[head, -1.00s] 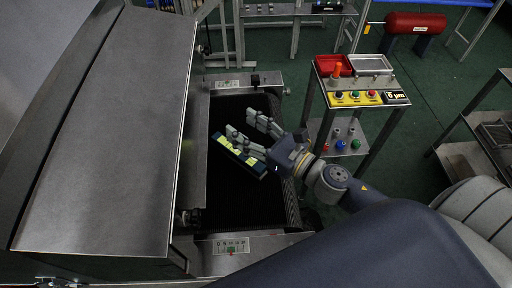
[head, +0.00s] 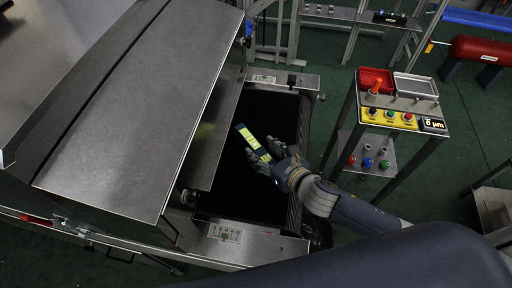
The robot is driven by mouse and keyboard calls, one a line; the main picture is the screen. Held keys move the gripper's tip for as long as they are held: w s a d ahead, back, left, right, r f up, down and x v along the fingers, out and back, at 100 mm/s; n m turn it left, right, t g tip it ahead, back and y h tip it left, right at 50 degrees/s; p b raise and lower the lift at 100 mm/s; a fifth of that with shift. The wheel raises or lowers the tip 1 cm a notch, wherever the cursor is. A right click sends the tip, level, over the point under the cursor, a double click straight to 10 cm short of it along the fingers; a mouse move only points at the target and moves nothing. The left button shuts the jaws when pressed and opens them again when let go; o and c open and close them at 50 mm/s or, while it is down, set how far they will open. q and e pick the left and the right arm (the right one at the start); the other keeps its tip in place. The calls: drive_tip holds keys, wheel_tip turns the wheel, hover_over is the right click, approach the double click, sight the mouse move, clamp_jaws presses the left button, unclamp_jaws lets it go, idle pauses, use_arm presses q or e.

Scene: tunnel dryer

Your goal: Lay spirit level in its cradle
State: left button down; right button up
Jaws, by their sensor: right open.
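The spirit level (head: 248,138), a slim dark blue bar with yellow-green panels, is over the dark conveyor belt (head: 245,190) at the dryer's mouth. It slants from upper left to lower right. My right gripper (head: 264,158) is open at the level's lower right end, and its fingers overlap that end. I cannot tell whether they touch it, or whether the level lies flat on the belt. I cannot make out a cradle with certainty. My left gripper is out of view.
The dryer's steel hood (head: 145,105) stands left of the belt. A steel cart (head: 405,105) with a red bin (head: 376,79) and coloured buttons stands to the right. A rear bench (head: 345,14) holds a dark bar-shaped object (head: 389,18). A red tank (head: 482,49) is at far right.

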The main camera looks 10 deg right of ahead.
sight(257, 147)
drive_tip(key=shift+x, duration=2.4)
drive_tip(key=shift+s, duration=0.1)
drive_tip(key=shift+c, duration=0.3)
clamp_jaws()
